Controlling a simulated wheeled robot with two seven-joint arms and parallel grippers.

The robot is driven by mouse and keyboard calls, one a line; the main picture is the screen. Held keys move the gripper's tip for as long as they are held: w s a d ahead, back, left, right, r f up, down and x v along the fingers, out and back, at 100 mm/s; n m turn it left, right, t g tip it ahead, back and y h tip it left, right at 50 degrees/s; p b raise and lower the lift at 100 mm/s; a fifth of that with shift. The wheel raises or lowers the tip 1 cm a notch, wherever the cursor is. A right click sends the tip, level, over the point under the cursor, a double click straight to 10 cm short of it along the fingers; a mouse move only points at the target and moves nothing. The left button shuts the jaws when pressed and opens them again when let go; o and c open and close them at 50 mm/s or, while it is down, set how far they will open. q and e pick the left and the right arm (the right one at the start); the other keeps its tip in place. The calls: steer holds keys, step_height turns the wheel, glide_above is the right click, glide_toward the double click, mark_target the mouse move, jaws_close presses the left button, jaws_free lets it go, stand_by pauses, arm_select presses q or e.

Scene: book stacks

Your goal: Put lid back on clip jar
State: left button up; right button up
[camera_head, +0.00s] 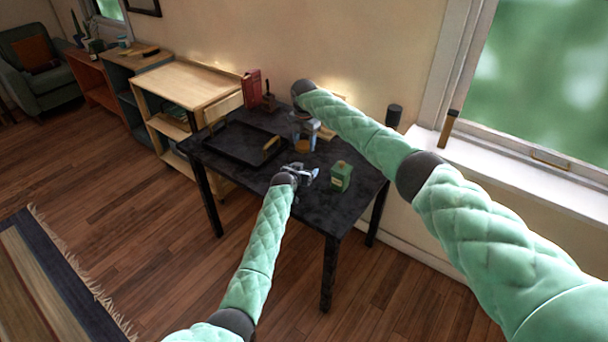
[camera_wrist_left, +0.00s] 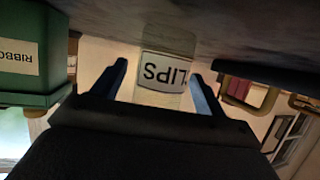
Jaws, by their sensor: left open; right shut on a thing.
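The clip jar (camera_wrist_left: 165,68), clear with a white label reading partly "LIPS", shows upside down in the left wrist view. It stands between the spread fingers of my left gripper (camera_wrist_left: 160,88), which is open; I cannot tell whether they touch it. In the head view my left gripper (camera_head: 300,172) is low over the front of the dark table (camera_head: 262,187). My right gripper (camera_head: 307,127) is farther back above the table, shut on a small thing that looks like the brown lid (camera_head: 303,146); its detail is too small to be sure.
A green container (camera_head: 340,176) stands close to the right of my left gripper; its label reads partly "RIBBO". A dark tray (camera_head: 232,145) with wooden handles lies on the left of the table. A red book (camera_head: 251,89) stands at the back. The front left tabletop is clear.

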mark_target(304, 152)
arm_select(q)
steer(key=c, duration=1.5)
steer(key=shift+o, duration=0.2)
arm_select(e)
steer(key=shift+f, duration=2.45)
steer(key=shift+f, duration=0.9)
steer(key=shift+f, duration=0.55)
arm_select(q)
jaws_close()
arm_select(e)
steer(key=m, duration=0.7)
